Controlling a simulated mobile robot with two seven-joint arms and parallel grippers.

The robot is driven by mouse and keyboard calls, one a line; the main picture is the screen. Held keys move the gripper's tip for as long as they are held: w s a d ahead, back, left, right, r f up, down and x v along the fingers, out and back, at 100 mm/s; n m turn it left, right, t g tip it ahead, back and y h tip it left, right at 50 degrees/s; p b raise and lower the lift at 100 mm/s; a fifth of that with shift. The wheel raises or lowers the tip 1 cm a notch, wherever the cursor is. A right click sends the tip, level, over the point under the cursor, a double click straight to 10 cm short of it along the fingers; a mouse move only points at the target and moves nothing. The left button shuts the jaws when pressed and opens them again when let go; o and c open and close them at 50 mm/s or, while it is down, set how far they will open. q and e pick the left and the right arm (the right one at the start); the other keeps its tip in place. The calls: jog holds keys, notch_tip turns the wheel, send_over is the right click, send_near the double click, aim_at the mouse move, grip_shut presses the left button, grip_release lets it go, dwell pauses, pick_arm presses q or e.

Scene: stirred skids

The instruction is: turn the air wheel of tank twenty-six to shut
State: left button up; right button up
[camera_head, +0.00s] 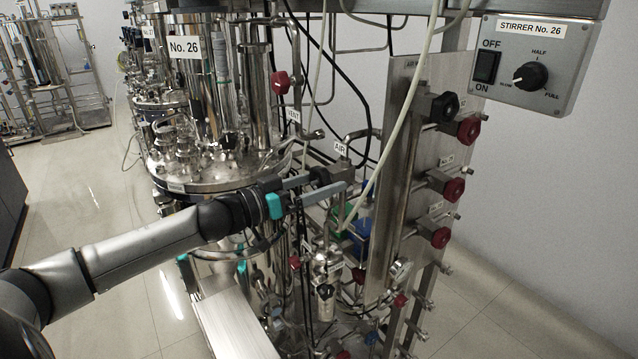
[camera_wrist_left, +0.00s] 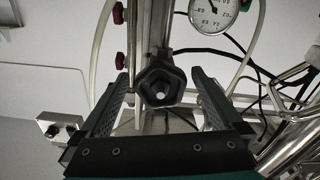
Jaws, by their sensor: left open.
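The tank labelled No. 26 (camera_head: 185,47) stands left of centre in the head view. A tag reading AIR (camera_head: 341,147) is on the pipework to its right. Just below the tag is a small black wheel (camera_head: 320,176), partly hidden by my left gripper (camera_head: 322,187). In the left wrist view the black lobed wheel (camera_wrist_left: 161,89) sits between the two fingers of my left gripper (camera_wrist_left: 160,80). The fingers are open, with a gap visible on each side of the wheel. My right gripper is not in view.
A panel (camera_head: 436,85) with several red and black knobs stands to the right. The stirrer No. 26 box (camera_head: 540,63) is above it. A pale hose (camera_head: 408,110) hangs close by. A gauge (camera_wrist_left: 213,14) shows behind the wheel. Floor at right is clear.

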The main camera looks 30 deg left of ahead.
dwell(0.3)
pick_arm(q)
jog(key=c, duration=1.3)
